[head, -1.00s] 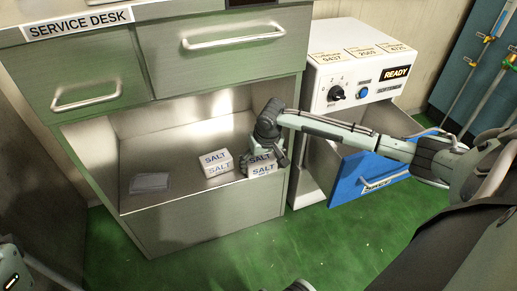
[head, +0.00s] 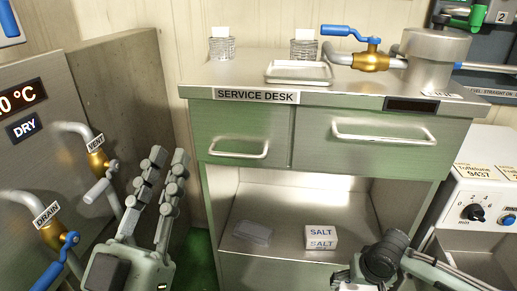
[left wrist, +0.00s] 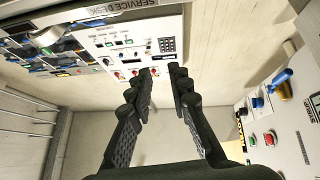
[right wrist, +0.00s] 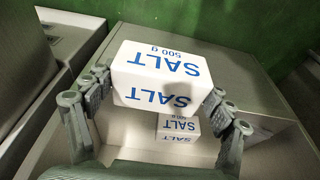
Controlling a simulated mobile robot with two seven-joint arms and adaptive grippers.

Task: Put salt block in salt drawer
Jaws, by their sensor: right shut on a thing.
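A white salt block (right wrist: 160,75) with blue lettering is held between the fingers of my right gripper (right wrist: 157,88) in the right wrist view. A second salt block (head: 321,237) rests on the desk's open shelf in the head view; a salt block below the held one also shows in the right wrist view (right wrist: 178,126). In the head view my right wrist (head: 385,255) is at the lower right; its fingers and the held block are out of sight. My left gripper (head: 168,155) is raised at the left, open and empty. The blue drawer is not in view now.
The service desk (head: 245,115) has two closed drawers above the open shelf (head: 290,205). A grey pad (head: 252,233) lies on the shelf. A white control cabinet (head: 485,180) stands at the right. Valves with handles (head: 98,165) stick out near my left gripper.

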